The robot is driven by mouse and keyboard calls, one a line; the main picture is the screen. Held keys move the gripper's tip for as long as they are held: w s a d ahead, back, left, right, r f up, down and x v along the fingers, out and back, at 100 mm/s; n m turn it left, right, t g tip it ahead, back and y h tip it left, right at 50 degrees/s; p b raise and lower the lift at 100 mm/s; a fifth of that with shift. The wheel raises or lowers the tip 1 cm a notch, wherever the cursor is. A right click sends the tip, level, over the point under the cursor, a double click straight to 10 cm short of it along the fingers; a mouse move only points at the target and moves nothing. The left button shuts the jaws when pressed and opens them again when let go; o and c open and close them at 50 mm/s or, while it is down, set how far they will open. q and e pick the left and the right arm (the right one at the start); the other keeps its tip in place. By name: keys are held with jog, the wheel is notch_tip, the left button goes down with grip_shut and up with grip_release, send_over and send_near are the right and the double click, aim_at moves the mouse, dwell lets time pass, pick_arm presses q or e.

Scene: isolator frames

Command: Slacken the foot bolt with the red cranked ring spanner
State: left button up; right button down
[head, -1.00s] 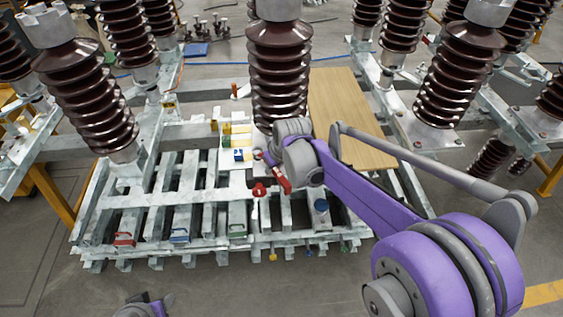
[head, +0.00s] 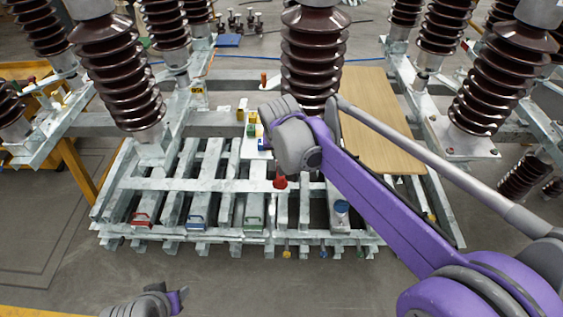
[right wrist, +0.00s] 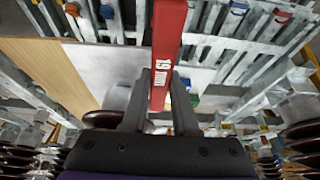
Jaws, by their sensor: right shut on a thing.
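The red cranked ring spanner (right wrist: 168,50) is in the right wrist view, a red bar marked "19 mm". My right gripper (right wrist: 160,98) is shut on it, with the bar running from between the fingers to the top edge of the picture. The spanner's far end is out of that view. In the head view my right forearm hides the right gripper and the spanner. My left arm's end (head: 155,302) shows at the bottom left, away from the frame, its fingers not clear. I cannot pick out the foot bolt for certain.
Brown ribbed insulators (head: 312,60) stand on a galvanised steel frame (head: 190,184). A wooden board (head: 375,115) lies at the right. A red-capped item (head: 280,182) and a blue-topped container (head: 341,210) stand by my right arm. Open floor lies in front.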

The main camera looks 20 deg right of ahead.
jog(key=shift+w+f+b, duration=0.1)
jog(key=shift+f+b, duration=0.25)
notch_tip(320, 180, down, 4)
jog(key=b, duration=0.3)
jog(key=shift+r, duration=0.25)
jog(key=shift+r+p, duration=0.3)
jog(key=shift+p, duration=0.3)
jog(key=shift+f+b, duration=0.65)
jog(key=shift+f, duration=0.45)
dwell(0.4)
